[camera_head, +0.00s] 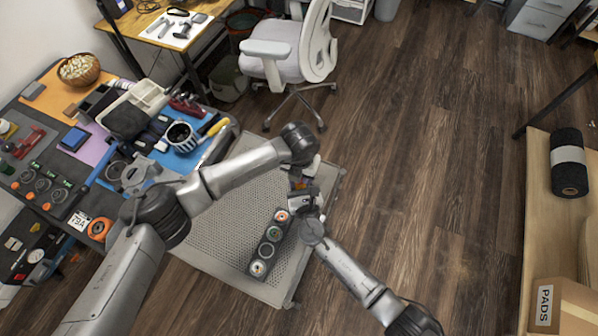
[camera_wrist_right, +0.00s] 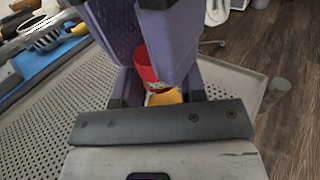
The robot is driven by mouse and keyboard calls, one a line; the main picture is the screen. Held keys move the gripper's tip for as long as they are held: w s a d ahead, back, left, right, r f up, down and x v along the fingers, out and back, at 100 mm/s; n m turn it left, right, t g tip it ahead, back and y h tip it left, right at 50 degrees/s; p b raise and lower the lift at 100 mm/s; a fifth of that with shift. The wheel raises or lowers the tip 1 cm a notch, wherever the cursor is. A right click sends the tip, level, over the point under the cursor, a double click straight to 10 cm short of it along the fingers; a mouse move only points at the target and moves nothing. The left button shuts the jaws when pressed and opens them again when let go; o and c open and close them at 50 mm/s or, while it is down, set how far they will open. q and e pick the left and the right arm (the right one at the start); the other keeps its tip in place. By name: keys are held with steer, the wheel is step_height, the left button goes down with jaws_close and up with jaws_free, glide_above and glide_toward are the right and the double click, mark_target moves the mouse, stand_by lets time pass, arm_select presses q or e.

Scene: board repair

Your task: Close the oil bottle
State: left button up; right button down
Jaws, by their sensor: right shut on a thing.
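In the right wrist view, a yellow object (camera_wrist_right: 165,97), perhaps the oil bottle's body, shows low between the fingers of my right gripper (camera_wrist_right: 160,85). My right gripper is shut on it. Just above it is a red, cap-like piece (camera_wrist_right: 146,65). Purple fingers of my left gripper (camera_wrist_right: 150,55) reach down from above on both sides of the red piece. I cannot tell if they clamp it, or if red and yellow touch. In the head view, both grippers meet above the perforated mat (camera_head: 205,245), hiding most of the bottle.
A dark holder (camera_head: 268,243) with three round items lies on the mat under the grippers. A crowded workbench with a blue mat (camera_head: 190,160) is on the left. An office chair (camera_head: 285,50) stands behind. Floor to the right is clear up to a wooden bench (camera_head: 540,220).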

arm_select(q)
steer(key=shift+a+f, duration=0.3)
steer(key=shift+f, duration=0.5)
steer(key=shift+r, duration=0.1)
steer(key=shift+d+r, duration=0.1)
steer(key=shift+r, duration=0.25)
